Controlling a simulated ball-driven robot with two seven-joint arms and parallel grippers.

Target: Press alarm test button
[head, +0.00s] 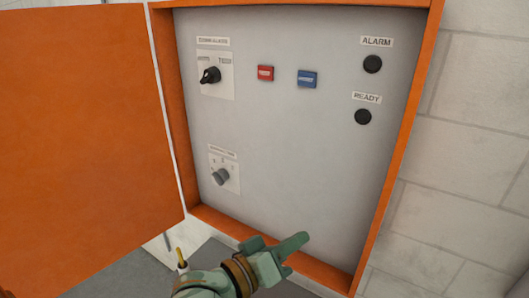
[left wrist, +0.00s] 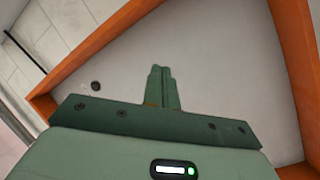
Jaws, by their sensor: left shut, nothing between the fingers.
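A grey control panel (head: 290,170) sits inside an open orange cabinet. A red square button (head: 265,73) and a blue square button (head: 307,79) are side by side in its upper middle; their small lettering is unreadable. A round black piece (head: 372,64) sits under the ALARM label (head: 376,41), and another (head: 363,117) under the READY label (head: 366,97). My left gripper (head: 301,239) is shut and empty, low in front of the panel, well below both buttons. In the left wrist view its closed fingers (left wrist: 160,72) point at bare panel. My right gripper is out of view.
The orange cabinet door (head: 80,140) stands open on the left. A black selector knob (head: 210,75) is at upper left and a grey knob (head: 221,176) at lower left. The orange frame (head: 402,130) borders the panel; a pale block wall (head: 460,160) is at right.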

